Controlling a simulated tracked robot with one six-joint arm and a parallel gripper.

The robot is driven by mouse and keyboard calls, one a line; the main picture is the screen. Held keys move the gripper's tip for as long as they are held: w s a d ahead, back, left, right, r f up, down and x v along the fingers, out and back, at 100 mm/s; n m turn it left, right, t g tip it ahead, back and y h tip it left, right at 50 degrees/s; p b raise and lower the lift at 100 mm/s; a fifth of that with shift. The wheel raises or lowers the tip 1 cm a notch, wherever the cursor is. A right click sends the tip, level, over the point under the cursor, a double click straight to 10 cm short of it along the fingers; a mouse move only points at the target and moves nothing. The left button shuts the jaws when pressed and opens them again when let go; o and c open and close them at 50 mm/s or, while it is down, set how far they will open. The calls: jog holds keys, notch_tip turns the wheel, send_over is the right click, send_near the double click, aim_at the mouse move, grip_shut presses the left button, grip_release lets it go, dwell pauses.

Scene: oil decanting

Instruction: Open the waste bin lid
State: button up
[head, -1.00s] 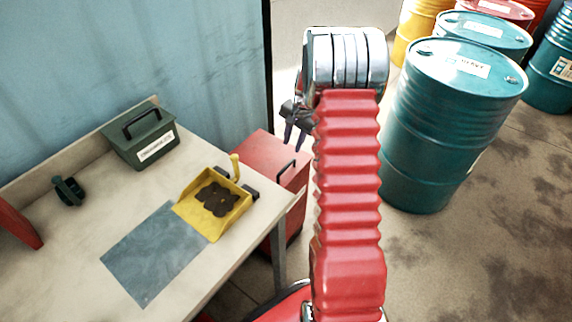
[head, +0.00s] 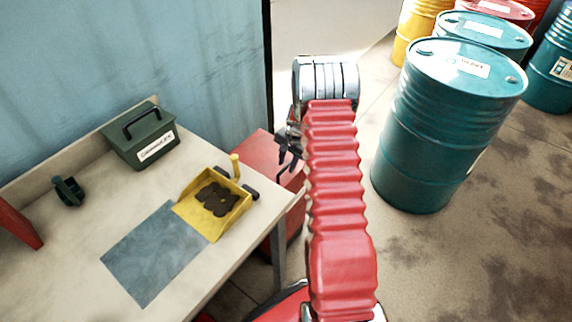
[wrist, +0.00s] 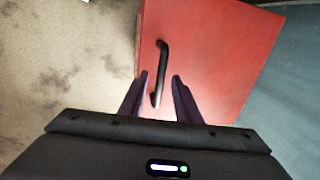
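The waste bin is the red box (head: 262,160) standing on the floor beyond the bench's right end. In the wrist view its red lid (wrist: 215,55) lies flat and looks shut, with a black bar handle (wrist: 161,72) on it. My gripper (wrist: 160,77) is open, its two dark fingers apart, pointing at the lid. The handle's near end shows between the fingertips, and the rest reaches away beyond them. I cannot tell whether the fingers are level with the handle; nothing is held. In the head view my gripper (head: 286,160) covers part of the bin.
The bench (head: 70,245) holds a yellow tray (head: 232,222) with dark lumps, a green box (head: 142,138) and a grey mat (head: 150,252). A teal drum (head: 440,130) stands right of my arm, with more drums behind. Floor between is clear.

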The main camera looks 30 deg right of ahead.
jog(key=shift+w+f, duration=0.1)
jog(key=shift+f, duration=0.15)
jog(key=shift+c, duration=0.2)
grip_shut()
dwell(0.3)
